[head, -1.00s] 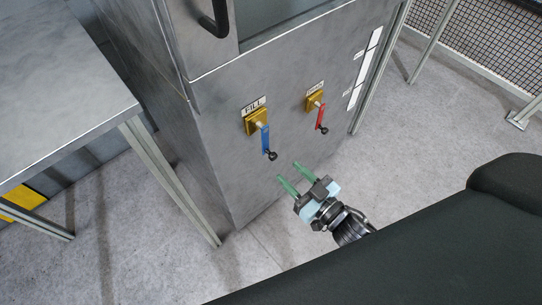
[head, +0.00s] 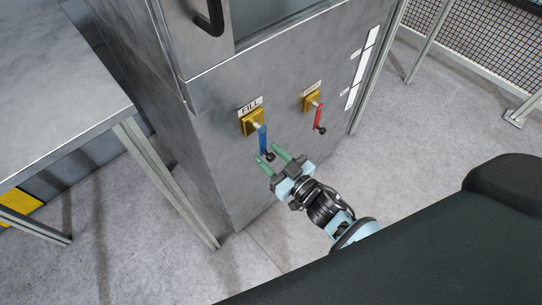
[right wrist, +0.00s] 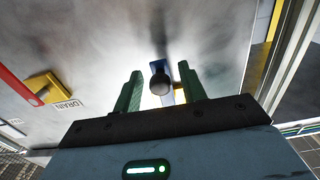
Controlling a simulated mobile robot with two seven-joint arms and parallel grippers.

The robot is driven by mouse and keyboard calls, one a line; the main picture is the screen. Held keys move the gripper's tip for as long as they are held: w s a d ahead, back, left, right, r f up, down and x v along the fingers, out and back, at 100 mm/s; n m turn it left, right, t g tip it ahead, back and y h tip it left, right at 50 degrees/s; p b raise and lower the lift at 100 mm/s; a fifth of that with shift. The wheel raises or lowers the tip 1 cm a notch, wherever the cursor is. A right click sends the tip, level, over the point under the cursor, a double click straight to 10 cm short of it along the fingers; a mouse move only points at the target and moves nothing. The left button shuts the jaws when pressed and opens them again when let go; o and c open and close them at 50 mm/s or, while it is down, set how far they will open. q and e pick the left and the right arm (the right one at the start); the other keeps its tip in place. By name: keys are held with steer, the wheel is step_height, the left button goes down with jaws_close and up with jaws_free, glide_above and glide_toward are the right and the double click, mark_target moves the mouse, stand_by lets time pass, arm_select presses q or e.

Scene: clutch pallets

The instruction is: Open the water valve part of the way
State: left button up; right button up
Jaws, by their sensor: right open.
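The blue lever (head: 263,138) of the valve labelled FILL hangs straight down from its yellow mount (head: 252,122) on the grey metal cabinet. A black knob (head: 269,157) is at its lower end. My right gripper (head: 267,154) is open, its two green fingers at the knob. In the right wrist view the black knob (right wrist: 160,85) shows between the open fingers (right wrist: 160,88), with no clear contact, and the blue lever is mostly hidden behind it. My left gripper is not in view.
A red lever (head: 318,117) on a second yellow mount (head: 312,101) hangs down to the right; its label reads DRAIN in the right wrist view. A metal table (head: 60,90) stands at the left. The floor (head: 420,120) right of the cabinet is clear.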

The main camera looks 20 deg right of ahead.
jaws_close()
steer(key=shift+w+d+r+n+p, duration=0.3)
steer(key=shift+d+n, duration=0.55)
steer(key=shift+n, duration=0.4)
steer(key=shift+w+d+r+n+p, duration=0.3)
steer(key=shift+d+n, duration=0.5)
steer(key=shift+n, duration=0.5)
steer(key=shift+w+d+r+n+p, duration=0.3)
steer(key=shift+d+n, duration=0.55)
steer(key=shift+n, duration=0.4)
jaws_free()
